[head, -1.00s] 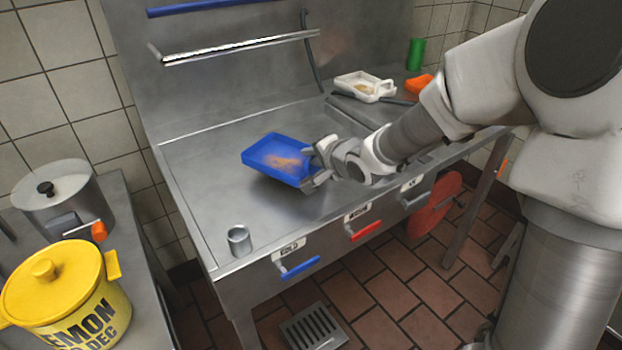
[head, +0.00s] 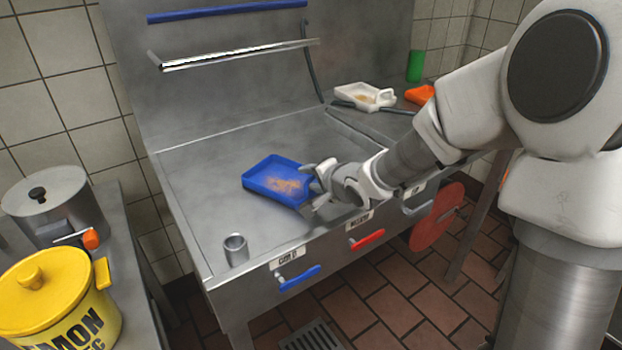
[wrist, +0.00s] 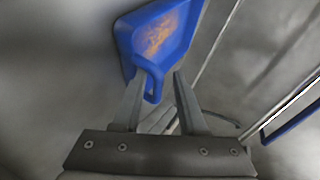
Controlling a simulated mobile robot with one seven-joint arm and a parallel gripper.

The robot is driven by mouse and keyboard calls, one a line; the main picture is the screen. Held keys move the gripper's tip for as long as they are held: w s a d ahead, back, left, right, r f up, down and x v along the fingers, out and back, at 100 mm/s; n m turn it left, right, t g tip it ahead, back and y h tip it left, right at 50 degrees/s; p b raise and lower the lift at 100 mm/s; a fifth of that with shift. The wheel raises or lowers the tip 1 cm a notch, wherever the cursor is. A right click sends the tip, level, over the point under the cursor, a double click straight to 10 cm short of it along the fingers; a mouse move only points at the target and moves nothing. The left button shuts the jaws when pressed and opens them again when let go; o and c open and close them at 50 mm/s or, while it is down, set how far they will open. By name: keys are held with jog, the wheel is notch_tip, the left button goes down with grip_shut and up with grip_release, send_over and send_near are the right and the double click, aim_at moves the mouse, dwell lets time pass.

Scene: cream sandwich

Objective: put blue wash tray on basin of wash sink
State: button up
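The blue wash tray (head: 262,176), with brownish stains inside, lies nearly flat on the left metal basin (head: 195,165) of the wash sink. My gripper (head: 318,186) is at the tray's right side, low over the basin near the sink's front edge. In the wrist view, my gripper's fingers (wrist: 160,75) are spread apart. The tray's handle (wrist: 153,90) is between them, nearer the left finger, with a gap to the right finger. The tray (wrist: 128,38) extends beyond the fingertips. The tray's underside is hidden.
A metal cup (head: 236,250) stands at the basin's front left corner. A white stained tray (head: 364,97), an orange item (head: 419,95) and a green cylinder (head: 415,66) are at the back right. A yellow pot (head: 52,305) and a steel pot (head: 50,205) are on the left counter.

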jog(key=shift+s+d+r+p, duration=0.15)
jog(key=shift+s+r+p, duration=0.05)
jog(key=shift+r+p, duration=0.1)
jog(key=p+v, duration=0.6)
jog(key=v, duration=0.5)
jog(key=shift+s+p, duration=0.2)
jog(key=shift+p, duration=0.1)
jog(key=shift+d, duration=0.1)
jog(key=shift+r, duration=0.1)
